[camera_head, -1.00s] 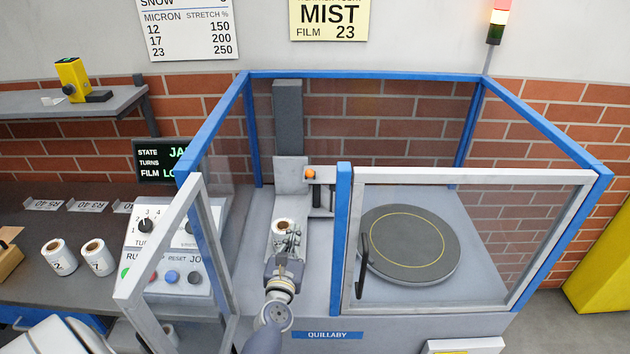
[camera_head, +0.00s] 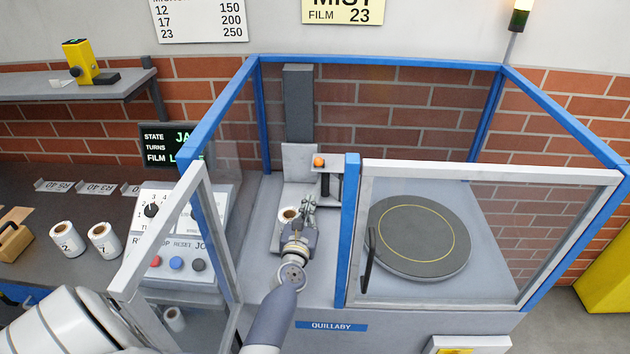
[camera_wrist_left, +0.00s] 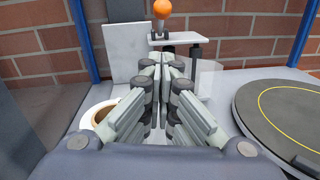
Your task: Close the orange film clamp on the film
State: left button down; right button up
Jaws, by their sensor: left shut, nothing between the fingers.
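The orange film clamp knob (camera_head: 319,162) stands on a small grey bracket in the machine's open left bay. It also shows at the top of the left wrist view (camera_wrist_left: 162,8), above the fingers. My left gripper (camera_head: 308,202) is shut and empty, apart from the knob, on its near side and a little lower. In the left wrist view its fingertips (camera_wrist_left: 165,62) meet in front of the bracket. A film roll (camera_head: 289,214) stands just left of the gripper, partly hidden by it. A faint translucent sheet (camera_wrist_left: 209,78), possibly film, shows right of the fingers.
A blue post (camera_head: 350,230) and a closed glazed door (camera_head: 490,170) stand to the right, before the round turntable (camera_head: 418,236). An open glazed door (camera_head: 160,245) and control panel (camera_head: 172,262) are on the left. Loose rolls (camera_head: 104,240) stand on the dark bench.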

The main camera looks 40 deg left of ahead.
aim_at(319, 163)
pick_arm(q)
jog(key=w+a+r+p, duration=0.1)
jog(key=w+a+r, duration=0.2)
jog(key=w, duration=0.4)
jog(key=shift+w+a, duration=0.15)
jog(key=shift+w, duration=0.2)
jog(key=shift+f, duration=0.1)
jog(key=shift+a, duration=0.1)
